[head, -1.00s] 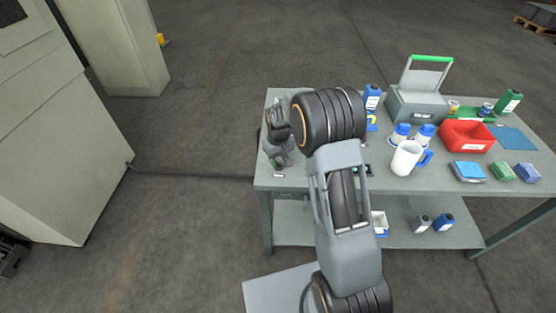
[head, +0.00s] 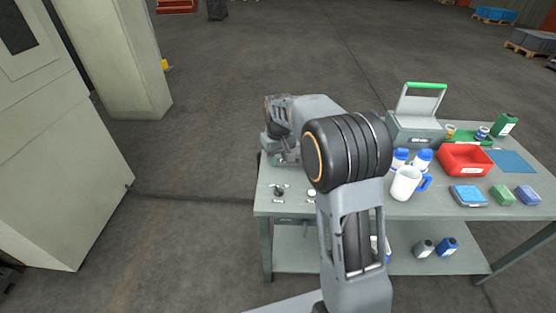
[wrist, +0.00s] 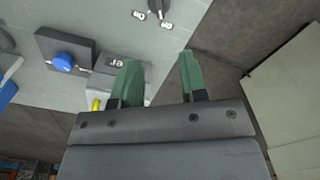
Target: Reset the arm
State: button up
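My arm rises in front of the table in the head view, with a large dark ringed joint in the middle of the picture. The far end of the arm reaches over the table's left end. In the wrist view my gripper (wrist: 160,85) shows two green fingers held apart with a gap between them, and nothing is between them. In the head view the fingers cannot be made out.
The grey table (head: 290,205) carries a red bin (head: 466,160), a white jug (head: 405,183), a grey case with a green handle (head: 415,130), sponges and bottles. In the wrist view a block with a blue knob (wrist: 62,62) lies near the fingers. Floor left of the table is clear.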

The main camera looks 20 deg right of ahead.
dwell(0.3)
jog(key=s+r+t+p, duration=0.1)
jog(key=s+r+p, duration=0.1)
jog(key=s, duration=0.6)
jog(key=s+r+m+t+p, duration=0.1)
jog(key=s+r+p, duration=0.1)
jog(key=s+r, duration=0.3)
jog(key=s+r+m+t+p, duration=0.1)
jog(key=s+r, duration=0.3)
jog(key=s, duration=0.6)
jog(key=shift+s+t+p, duration=0.3)
jog(key=shift+p, duration=0.25)
jog(key=shift+m, duration=0.3)
